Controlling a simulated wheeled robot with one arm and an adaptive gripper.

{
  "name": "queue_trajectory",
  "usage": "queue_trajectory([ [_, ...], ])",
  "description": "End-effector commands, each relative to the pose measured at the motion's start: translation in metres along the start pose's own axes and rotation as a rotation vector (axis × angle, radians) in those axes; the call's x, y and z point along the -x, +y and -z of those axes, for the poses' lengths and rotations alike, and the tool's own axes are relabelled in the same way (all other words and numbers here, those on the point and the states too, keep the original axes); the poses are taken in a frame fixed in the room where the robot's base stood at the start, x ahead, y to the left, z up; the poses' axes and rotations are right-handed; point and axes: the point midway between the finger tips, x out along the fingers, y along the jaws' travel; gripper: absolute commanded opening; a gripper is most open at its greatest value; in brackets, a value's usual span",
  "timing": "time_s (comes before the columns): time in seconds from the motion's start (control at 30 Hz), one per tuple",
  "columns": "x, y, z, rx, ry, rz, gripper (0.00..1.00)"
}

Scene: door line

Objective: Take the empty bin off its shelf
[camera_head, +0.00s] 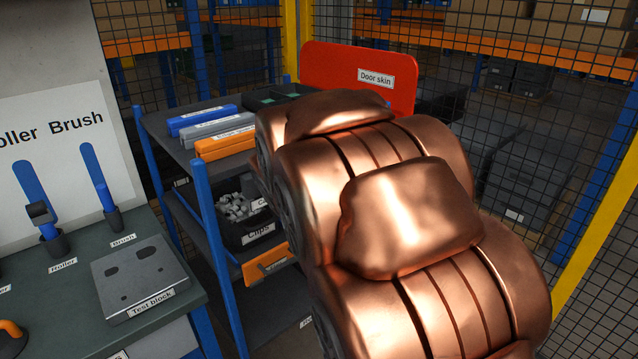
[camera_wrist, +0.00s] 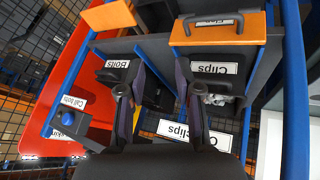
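In the wrist view my gripper (camera_wrist: 160,62) is open, its two dark fingers apart with nothing clearly held between them. It faces the shelf rack; in the head view it is hidden behind my copper arm. A dark bin labelled Clips (camera_head: 248,234) sits on the rack with grey clips in it; its clips (camera_wrist: 216,99) also show in the wrist view.
The rack's blue post (camera_head: 212,250) stands at the front left. Blue, grey and orange boxes (camera_head: 225,145) lie on its top shelf. A bench with a test block (camera_head: 140,275) is at left. A red door skin (camera_head: 340,72) stands behind; mesh fencing (camera_head: 540,130) closes the right.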

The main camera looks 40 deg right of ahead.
Motion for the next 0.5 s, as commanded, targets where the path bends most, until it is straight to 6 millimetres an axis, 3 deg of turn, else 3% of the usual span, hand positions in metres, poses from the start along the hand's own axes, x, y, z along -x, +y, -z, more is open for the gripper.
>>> queue_trajectory([
  [0.03, -0.015, 0.016, 0.021, -0.014, 0.047, -0.024, 0.34],
  [0.2, -0.052, 0.059, 0.093, -0.032, 0.24, -0.058, 0.34],
  [0.4, -0.094, 0.096, 0.155, -0.017, 0.436, -0.025, 0.34],
  [0.5, -0.115, 0.106, 0.173, -0.004, 0.516, 0.023, 0.34],
])
